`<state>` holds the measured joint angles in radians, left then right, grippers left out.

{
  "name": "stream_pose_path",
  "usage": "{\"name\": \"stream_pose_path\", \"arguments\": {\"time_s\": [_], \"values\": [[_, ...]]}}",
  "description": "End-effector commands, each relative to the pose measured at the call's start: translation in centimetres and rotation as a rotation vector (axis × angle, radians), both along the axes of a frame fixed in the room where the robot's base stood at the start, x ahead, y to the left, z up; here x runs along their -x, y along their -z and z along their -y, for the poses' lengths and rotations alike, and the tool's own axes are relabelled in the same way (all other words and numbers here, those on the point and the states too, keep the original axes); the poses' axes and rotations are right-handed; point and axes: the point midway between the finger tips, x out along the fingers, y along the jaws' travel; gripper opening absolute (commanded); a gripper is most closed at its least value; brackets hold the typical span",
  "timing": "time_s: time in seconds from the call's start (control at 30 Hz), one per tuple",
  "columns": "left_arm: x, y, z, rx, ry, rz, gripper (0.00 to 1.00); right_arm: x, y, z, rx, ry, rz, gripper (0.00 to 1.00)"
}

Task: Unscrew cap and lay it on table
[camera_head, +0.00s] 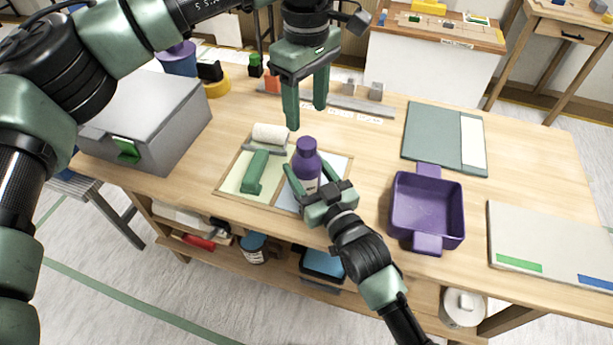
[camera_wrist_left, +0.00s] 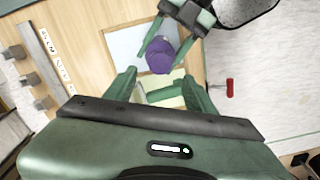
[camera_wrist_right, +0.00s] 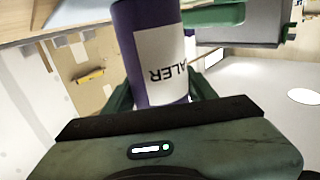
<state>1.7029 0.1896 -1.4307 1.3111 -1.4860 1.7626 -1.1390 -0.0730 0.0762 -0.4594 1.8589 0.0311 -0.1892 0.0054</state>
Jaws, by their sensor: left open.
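A purple bottle (camera_head: 306,172) with a white label stands upright on the light blue part of a mat. Its purple cap (camera_head: 306,145) is on top and shows from above in the left wrist view (camera_wrist_left: 160,57). My right gripper (camera_head: 304,178) is shut on the bottle's body from the front. The right wrist view shows the bottle (camera_wrist_right: 150,30) between its fingers, label letters "ALER" upside down. My left gripper (camera_head: 307,114) is open and empty, pointing down above and slightly behind the cap. The wooden table (camera_head: 375,150) lies underneath.
A green tool (camera_head: 256,172) and a white roller (camera_head: 270,133) lie left of the bottle. A purple tray (camera_head: 427,208) stands to the right. A grey box (camera_head: 150,115) stands far left. A ruler with metal blocks (camera_head: 350,104) lies behind. The table between bottle and green board (camera_head: 432,135) is clear.

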Motion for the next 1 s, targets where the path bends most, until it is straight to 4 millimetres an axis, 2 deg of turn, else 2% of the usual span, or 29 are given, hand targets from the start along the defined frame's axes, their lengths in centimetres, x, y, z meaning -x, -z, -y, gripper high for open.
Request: {"name": "stream_pose_path", "arguments": {"time_s": [0.27, 0.7, 0.87, 1.0], "values": [[0.0, 0.0, 0.0, 0.001, 0.058, -0.001, 0.55, 0.0, 0.0, 0.0, 0.0, 0.0, 0.001, 0.0], [0.1, 0.0, 0.1, 0.0, 0.678, -0.001, 0.55, 0.0, -0.1, 0.0, 0.0, 0.0, 0.001, 0.0], [0.0, 0.3, 0.1, 0.001, 0.775, -0.001, 0.55, 0.0, 0.0, 0.0, 0.0, 0.0, 0.001, 0.0], [0.0, 1.7, 0.0, 0.0, 0.789, -0.004, 0.55, 0.0, 0.0, 0.0, 0.0, 0.0, 0.001, 0.0]]}}
